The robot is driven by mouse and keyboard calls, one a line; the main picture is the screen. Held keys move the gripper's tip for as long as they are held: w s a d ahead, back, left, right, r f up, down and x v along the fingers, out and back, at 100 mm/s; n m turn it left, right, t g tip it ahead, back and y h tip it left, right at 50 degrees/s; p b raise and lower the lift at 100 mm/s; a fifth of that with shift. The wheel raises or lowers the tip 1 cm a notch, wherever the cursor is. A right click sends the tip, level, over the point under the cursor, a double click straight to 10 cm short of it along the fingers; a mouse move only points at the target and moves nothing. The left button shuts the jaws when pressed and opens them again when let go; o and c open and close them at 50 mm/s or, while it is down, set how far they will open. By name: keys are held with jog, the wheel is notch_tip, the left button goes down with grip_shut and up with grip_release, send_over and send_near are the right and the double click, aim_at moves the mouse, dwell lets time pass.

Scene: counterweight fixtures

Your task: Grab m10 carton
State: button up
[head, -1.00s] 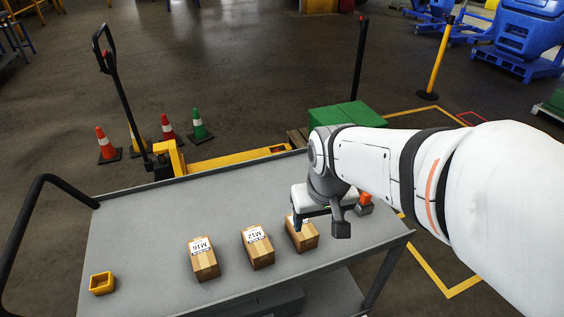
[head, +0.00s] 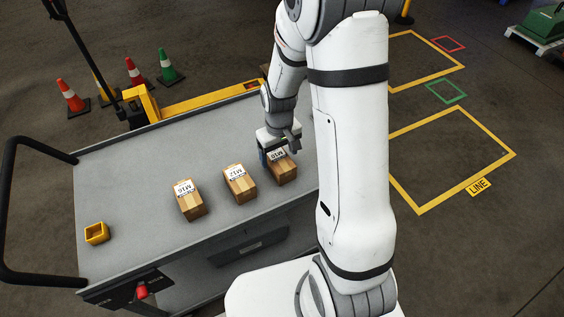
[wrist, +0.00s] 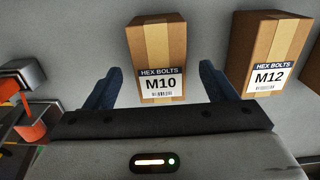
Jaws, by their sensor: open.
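The M10 carton (wrist: 158,50) is a brown box with a white "HEX BOLTS M10" label, standing on the grey cart top. In the wrist view it lies between the two blue fingers of my gripper (wrist: 158,88), with a gap on each side. In the head view my gripper (head: 277,155) is at the back-left side of the M10 carton (head: 284,172) and partly covers it. My gripper is open and holds nothing.
The M12 carton (head: 240,184) stands just left of the M10 carton, and the M16 carton (head: 190,200) further left. A yellow open block (head: 97,233) sits at the cart's left. In the wrist view an orange and grey object (wrist: 27,98) is at the left. Bare cart top (head: 130,180) lies behind the cartons.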

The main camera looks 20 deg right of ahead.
aim_at(280, 158)
jog(key=shift+f+p, duration=0.35)
jog(key=shift+f, duration=1.95)
jog(key=c, duration=1.2)
jog(key=shift+c, duration=0.6)
jog(key=shift+r, duration=0.15)
